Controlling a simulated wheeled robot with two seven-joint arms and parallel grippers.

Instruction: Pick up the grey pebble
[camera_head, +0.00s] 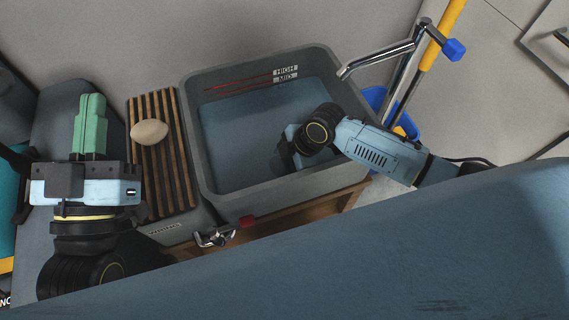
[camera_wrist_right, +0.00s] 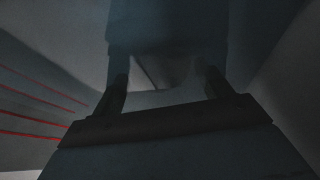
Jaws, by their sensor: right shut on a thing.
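My right gripper (camera_wrist_right: 166,85) is down inside the grey basin (camera_head: 193,130); its fingertips are hidden in the head view. In the dark right wrist view its two fingers stand apart, closed on a dim grey thing (camera_wrist_right: 168,72) between them. This appears to be the grey pebble, but its outline is hard to make out. A beige-grey pebble-shaped stone (camera_head: 149,132) lies on the rack's slats, apart from both grippers.
The wooden slatted rack (camera_head: 176,158) stands against the basin's left side. The basin holds bluish water (camera_head: 240,130), with red level lines marked HIGH and MID. A metal tap (camera_head: 375,58) reaches over its back right rim. A blue bucket (camera_head: 378,101) stands behind the right arm.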

